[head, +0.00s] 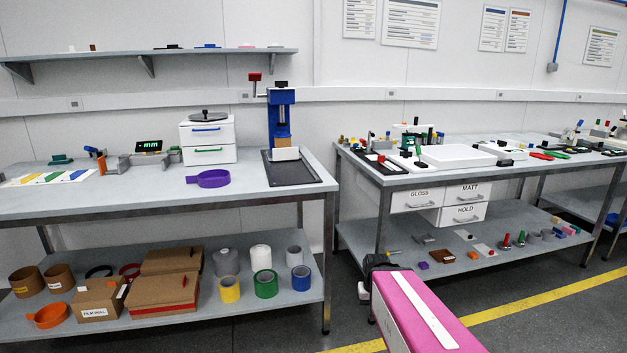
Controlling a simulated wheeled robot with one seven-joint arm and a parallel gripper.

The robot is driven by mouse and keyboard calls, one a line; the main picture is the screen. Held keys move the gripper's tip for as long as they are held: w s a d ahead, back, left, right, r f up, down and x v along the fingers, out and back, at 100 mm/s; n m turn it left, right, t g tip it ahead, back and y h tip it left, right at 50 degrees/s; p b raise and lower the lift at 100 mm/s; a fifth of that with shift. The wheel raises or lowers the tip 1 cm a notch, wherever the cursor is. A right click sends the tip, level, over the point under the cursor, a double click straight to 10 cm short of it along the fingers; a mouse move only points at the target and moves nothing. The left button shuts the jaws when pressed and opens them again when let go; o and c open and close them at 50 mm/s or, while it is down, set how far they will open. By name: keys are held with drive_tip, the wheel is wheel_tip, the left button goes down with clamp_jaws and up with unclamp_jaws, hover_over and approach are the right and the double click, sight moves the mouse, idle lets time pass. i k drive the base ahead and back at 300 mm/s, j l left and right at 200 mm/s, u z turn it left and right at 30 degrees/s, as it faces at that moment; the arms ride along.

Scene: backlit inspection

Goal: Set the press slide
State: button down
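A blue press (281,115) stands upright at the right end of the left bench, on a black base plate (291,173). A lever with a red knob (255,77) rises at its upper left. A tan block (283,142) shows at the lower front of its column, above a white block (286,154). I cannot tell from here which part is the slide, or its exact setting. My pink arm (415,310) reaches in from the bottom, with dark parts at its far end. It is apart from the press, and I make out no gripper fingers.
A purple pan (208,179) and a white two-drawer cabinet (208,140) stand left of the press. A gap of floor separates the left bench from the right bench (420,178), which holds many small items. Boxes and tape rolls fill the left lower shelf (210,310).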

sight(287, 153)
drive_tip(key=l+u, duration=0.5)
drive_tip(key=l, duration=0.2)
drive_tip(key=l+u, duration=0.45)
drive_tip(key=l, duration=0.3)
